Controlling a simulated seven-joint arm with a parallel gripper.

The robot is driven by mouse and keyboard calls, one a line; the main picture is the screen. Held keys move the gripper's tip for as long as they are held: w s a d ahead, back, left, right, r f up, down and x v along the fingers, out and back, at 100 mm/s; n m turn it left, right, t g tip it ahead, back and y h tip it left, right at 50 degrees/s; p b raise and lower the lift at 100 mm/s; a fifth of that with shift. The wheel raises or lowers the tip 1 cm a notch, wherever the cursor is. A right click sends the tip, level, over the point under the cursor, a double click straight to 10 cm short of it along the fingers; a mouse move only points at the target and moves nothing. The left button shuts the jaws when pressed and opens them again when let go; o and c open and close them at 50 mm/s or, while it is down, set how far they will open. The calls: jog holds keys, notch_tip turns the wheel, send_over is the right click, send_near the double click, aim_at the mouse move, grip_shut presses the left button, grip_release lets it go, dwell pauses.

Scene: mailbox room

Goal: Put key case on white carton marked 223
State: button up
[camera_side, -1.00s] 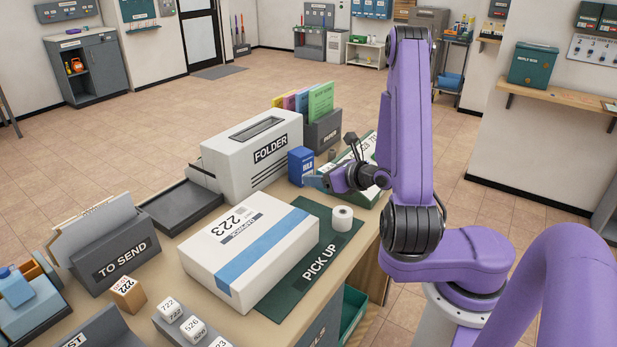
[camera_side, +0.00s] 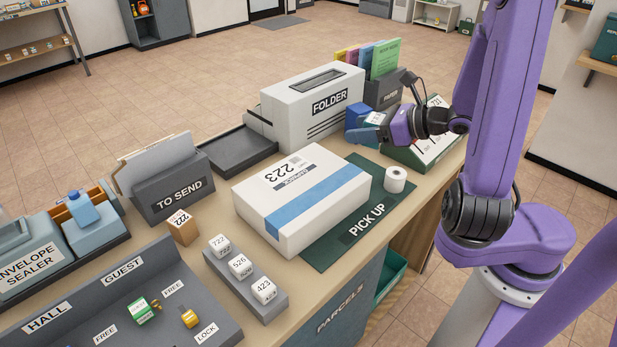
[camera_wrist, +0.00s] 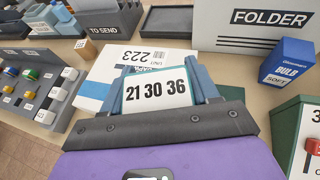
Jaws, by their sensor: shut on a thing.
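The white carton marked 223 (camera_side: 305,200), with a blue band, lies flat on the counter, partly over the dark green PICK UP mat (camera_side: 335,245). My gripper (camera_side: 369,130) is at the back right of the carton, beside the blue bulb box. Its blue fingers are shut on a flat, white-faced piece marked 21 30 36 (camera_wrist: 155,90), which I take to be the key case. Its lower part is hidden by the gripper. In the wrist view the carton (camera_wrist: 102,66) shows beyond and partly behind this held piece.
The FOLDER box (camera_side: 300,115), blue bulb box (camera_side: 356,113) and green-framed number board (camera_side: 430,150) stand behind. Number blocks (camera_side: 240,266) and a TO SEND holder (camera_side: 170,190) are left. The carton's top is clear.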

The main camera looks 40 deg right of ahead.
jog(key=s+a+r+n+g+y, duration=0.3)
jog(key=s+a+n+y, duration=0.15)
jog(key=a, duration=0.55)
send_over(292, 182)
jog(key=shift+n+y, duration=0.45)
notch_tip(292, 182, down, 10)
jog(key=shift+s, duration=0.1)
jog(key=shift+f, duration=1.55)
jog(key=shift+f, duration=0.15)
jog(key=o, duration=1.1)
